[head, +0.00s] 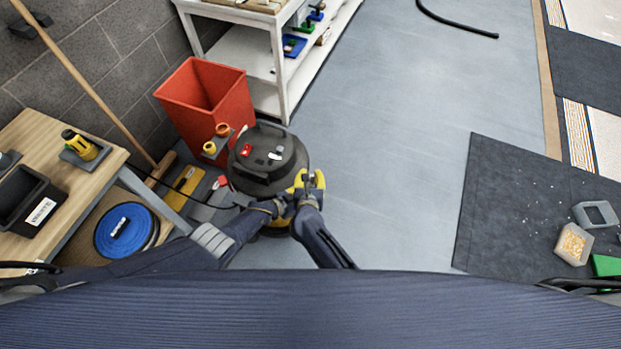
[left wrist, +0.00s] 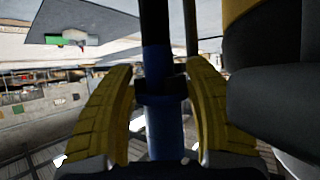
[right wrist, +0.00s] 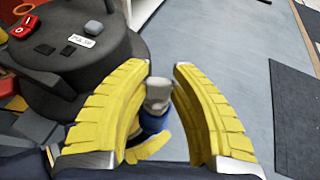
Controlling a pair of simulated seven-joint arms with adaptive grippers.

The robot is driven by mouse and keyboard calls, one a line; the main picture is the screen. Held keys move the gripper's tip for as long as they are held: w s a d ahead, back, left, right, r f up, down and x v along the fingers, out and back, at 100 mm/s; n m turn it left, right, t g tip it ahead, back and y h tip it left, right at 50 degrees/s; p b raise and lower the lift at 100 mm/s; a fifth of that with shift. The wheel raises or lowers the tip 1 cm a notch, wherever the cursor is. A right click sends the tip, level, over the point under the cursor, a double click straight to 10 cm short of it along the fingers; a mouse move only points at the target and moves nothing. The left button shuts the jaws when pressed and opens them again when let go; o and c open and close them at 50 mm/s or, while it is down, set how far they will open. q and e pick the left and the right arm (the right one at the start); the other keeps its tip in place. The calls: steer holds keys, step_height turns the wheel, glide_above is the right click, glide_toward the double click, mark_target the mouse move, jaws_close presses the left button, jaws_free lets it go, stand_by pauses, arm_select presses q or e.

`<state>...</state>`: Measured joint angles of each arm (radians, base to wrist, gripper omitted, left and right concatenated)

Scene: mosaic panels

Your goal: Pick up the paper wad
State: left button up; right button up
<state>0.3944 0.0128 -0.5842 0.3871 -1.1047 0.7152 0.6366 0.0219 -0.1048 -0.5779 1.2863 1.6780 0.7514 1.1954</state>
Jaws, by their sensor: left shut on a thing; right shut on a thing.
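I cannot make out a paper wad in any view. My right gripper (head: 311,181) has yellow fingers and is beside the black canister vacuum (head: 262,178). In the right wrist view its fingers (right wrist: 160,75) are on both sides of a grey-topped blue piece (right wrist: 157,95). In the left wrist view my left gripper (left wrist: 160,80) is shut on a blue and black tube (left wrist: 160,115). In the head view the left gripper is close to the right one and mostly hidden. I cannot tell whether both hold the same object.
A red bin (head: 195,100) stands behind the vacuum. A wooden workbench (head: 60,140) with a black tray (head: 30,200) is at left. A white shelf (head: 262,48) is at the back. A dark mat (head: 500,210) with pale specks lies at right. The floor between is open.

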arm_select(q)
steer(key=shift+s+d, duration=0.15)
arm_select(e)
step_height(320, 180, up, 15)
steer(key=shift+r, duration=0.2)
stand_by(1.2)
arm_select(q)
steer(key=o, duration=0.9)
steer(key=shift+c, duration=0.2)
steer(key=shift+o, duration=0.4)
steer(key=shift+w+a+r, duration=0.15)
steer(key=shift+w+a, duration=0.1)
